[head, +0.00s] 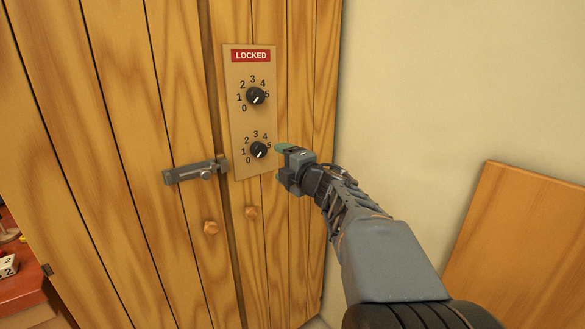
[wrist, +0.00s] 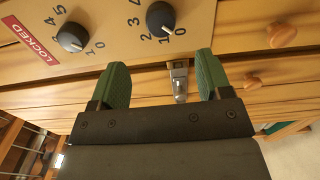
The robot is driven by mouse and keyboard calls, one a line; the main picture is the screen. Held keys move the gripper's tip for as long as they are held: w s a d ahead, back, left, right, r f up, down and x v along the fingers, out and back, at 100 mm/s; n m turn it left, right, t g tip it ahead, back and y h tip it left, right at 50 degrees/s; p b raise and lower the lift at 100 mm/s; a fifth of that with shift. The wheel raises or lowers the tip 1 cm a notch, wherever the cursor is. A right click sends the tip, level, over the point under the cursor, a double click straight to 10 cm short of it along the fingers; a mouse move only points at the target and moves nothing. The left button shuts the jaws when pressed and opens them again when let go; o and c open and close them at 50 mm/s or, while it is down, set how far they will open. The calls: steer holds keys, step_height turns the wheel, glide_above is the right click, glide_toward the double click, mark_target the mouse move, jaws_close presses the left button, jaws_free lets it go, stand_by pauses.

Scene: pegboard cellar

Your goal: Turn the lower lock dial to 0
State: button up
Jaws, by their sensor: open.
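The lower lock dial (head: 259,150) is a round black knob with a white pointer line, on a tan panel (head: 238,125) with printed numbers 0 to 5. It also shows near the top of the wrist view (wrist: 160,17). I cannot tell exactly which number its pointer meets. The upper lock dial (head: 257,96) is a like knob above it, also in the wrist view (wrist: 72,37). My gripper (head: 279,162) is just right of the lower dial, apart from it. In the wrist view its green fingers (wrist: 160,70) are spread with nothing between them.
A red LOCKED sign (head: 251,56) tops the panel. A metal latch (head: 195,171) crosses the gap between the wooden doors, below left of the panel. Two round wooden knobs (head: 211,228) (head: 252,212) sit lower. A wooden board (head: 520,245) leans at right.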

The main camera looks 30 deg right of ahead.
steer(key=shift+s+d, duration=0.2)
steer(key=shift+s, duration=1.8)
steer(key=d+f+m+g+h, duration=0.1)
steer(key=d+f+m+h, duration=0.2)
steer(key=d+m+h, duration=0.35)
steer(key=s+f+m+g+h+p, duration=0.35)
steer(key=s+f+m+g, duration=0.35)
steer(key=m, duration=0.5)
steer(key=s+a+g+y+p, duration=0.3)
steer(key=s+a+y+p, duration=0.1)
steer(key=a, duration=0.6)
steer(key=s+a+g+y+p, duration=0.3)
steer(key=s+a+p, duration=0.2)
steer(key=a, duration=0.5)
steer(key=shift+a+r+m+y+p, duration=0.25)
steer(key=shift+a+m+y+p, duration=0.2)
steer(key=shift+p, duration=0.1)
steer(key=shift+s, duration=0.1)
